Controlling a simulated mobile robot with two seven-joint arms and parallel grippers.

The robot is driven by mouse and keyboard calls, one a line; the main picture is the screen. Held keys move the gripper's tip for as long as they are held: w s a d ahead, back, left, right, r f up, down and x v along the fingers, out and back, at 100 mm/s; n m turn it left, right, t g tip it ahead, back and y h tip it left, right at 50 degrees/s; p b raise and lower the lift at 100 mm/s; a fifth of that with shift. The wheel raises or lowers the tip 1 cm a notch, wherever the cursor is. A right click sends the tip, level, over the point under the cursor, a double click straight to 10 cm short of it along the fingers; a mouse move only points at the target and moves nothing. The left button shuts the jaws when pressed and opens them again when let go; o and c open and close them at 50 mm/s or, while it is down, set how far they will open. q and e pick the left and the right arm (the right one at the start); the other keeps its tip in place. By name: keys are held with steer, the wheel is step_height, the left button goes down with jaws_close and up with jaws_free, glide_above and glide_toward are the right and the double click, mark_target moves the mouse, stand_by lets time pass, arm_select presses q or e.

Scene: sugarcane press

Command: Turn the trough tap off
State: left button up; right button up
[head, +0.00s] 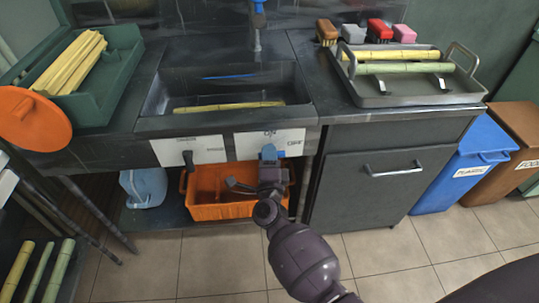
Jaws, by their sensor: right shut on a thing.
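The metal trough (152,104) is set into the dark counter, with a grey spout (257,40) above its back edge. A blue handle (269,152) shows at the white label panel (243,146) on the trough's front. My right gripper (269,164) is shut on this blue handle, reaching it from below and in front. The gripper partly hides the handle and its mount. A black handle (187,158) sits on another white panel to the left. I cannot tell whether water runs from the spout. My left gripper is not in view.
A yellow cane and a blue strip lie in the trough. An orange crate (205,204) and a blue jug (143,188) stand below. A metal tray (420,99) with canes and several brushes are at right. Blue and brown bins (465,165) stand on the floor.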

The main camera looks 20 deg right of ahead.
steer(key=shift+w+r, duration=0.1)
steer(key=shift+r, duration=0.2)
steer(key=o, duration=0.9)
steer(key=shift+f, duration=0.1)
steer(key=shift+f, duration=0.1)
steer(key=shift+s+a+f, duration=0.1)
steer(key=shift+s+a, duration=0.05)
steer(key=shift+s, duration=0.3)
steer(key=v, duration=1)
steer(key=shift+p, duration=0.3)
